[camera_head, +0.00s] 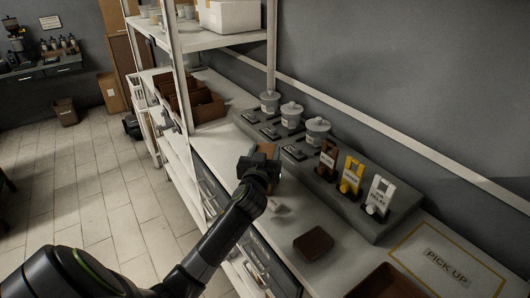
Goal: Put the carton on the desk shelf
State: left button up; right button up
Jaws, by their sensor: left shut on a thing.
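My left gripper (262,172) is over the front part of the desk (235,140), short of the stepped grey rack. It is shut on a small brown thing (268,151), mostly hidden by the gripper; I cannot tell whether this is the carton. A white carton-like box (232,17) stands on the upper shelf (215,41) above the desk. Three labelled packs stand on the rack: a brown one (327,159), a yellow one (351,174) and a white one (379,194). My right gripper is not in view.
The grey rack (405,222) also holds lidded pots (291,116). Brown open bins (205,105) stand at the desk's far end. A brown block (313,243) and a "PICK UP" sign (447,268) lie nearer. A shelf post (271,45) rises behind. Tiled floor (90,195) is open at left.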

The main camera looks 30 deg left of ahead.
pick_arm(q)
jog(key=shift+f, duration=0.1)
jog(key=o, duration=1.1)
jog(key=shift+o, duration=1.5)
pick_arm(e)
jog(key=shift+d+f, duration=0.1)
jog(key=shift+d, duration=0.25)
pick_arm(q)
jog(key=shift+s+d, duration=0.1)
jog(key=b+v, duration=0.3)
jog(key=v, duration=0.9)
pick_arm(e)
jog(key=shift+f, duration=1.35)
